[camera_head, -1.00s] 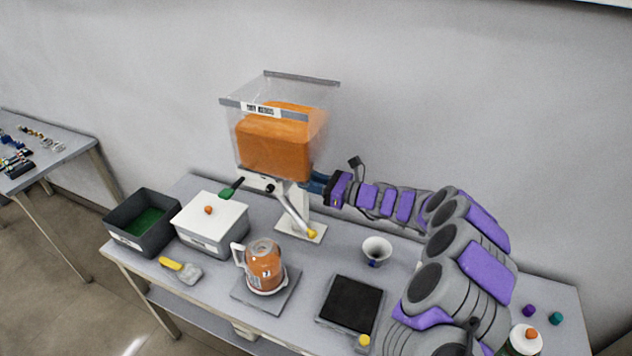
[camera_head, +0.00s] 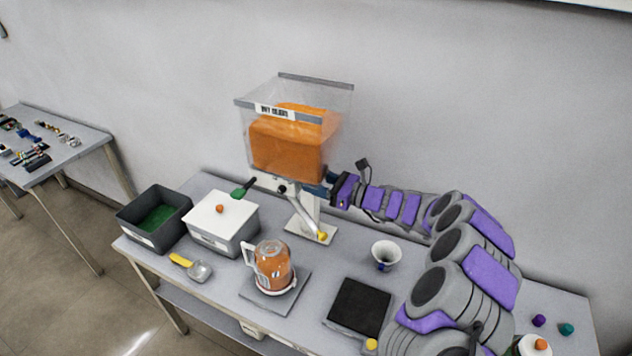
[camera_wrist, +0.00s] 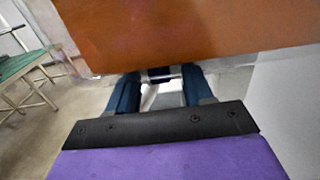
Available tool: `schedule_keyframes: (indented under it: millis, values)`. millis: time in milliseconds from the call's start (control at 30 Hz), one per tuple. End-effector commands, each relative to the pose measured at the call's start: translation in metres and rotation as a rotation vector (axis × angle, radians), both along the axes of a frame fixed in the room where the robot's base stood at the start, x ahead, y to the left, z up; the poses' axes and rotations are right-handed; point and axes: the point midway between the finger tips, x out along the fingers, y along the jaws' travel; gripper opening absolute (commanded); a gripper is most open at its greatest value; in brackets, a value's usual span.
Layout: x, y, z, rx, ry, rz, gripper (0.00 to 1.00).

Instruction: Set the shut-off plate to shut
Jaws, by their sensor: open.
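The clear hopper (camera_head: 297,93) with an orange load (camera_head: 288,147) stands on a white post over the table. The shut-off plate cannot be told apart clearly under the hopper. A black knob (camera_head: 281,188) shows at the hopper's underside, left of my gripper. My gripper (camera_head: 316,190) comes in from the right, just below the hopper's bottom. In the wrist view its two blue fingers (camera_wrist: 160,84) are apart, with the orange load above them. A small dark blue piece (camera_wrist: 160,73) shows between the fingertips, near a thin pale bar. Whether the fingers touch it, I cannot tell.
A white chute with a yellow tip (camera_head: 322,236) slants down below the hopper. A jug of orange (camera_head: 273,265), a white lidded box (camera_head: 222,213), a dark bin (camera_head: 150,236), a white cup (camera_head: 386,256) and a black pad (camera_head: 359,306) stand around it.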

Motion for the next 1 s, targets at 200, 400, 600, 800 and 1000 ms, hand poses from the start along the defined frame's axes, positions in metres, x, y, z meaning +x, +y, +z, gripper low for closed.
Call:
schedule_keyframes:
  millis: [200, 400, 600, 800, 1000]
  values:
    - [-0.01, -0.032, 0.002, 0.002, 0.002, -0.005, 0.51]
    - [-0.025, -0.074, 0.002, -0.001, 0.0, -0.007, 0.51]
    - [-0.04, -0.115, 0.001, -0.001, -0.001, -0.006, 0.51]
    - [-0.051, -0.145, 0.0, -0.002, 0.001, -0.004, 0.51]
    - [-0.056, -0.158, -0.001, 0.0, 0.0, -0.001, 0.51]
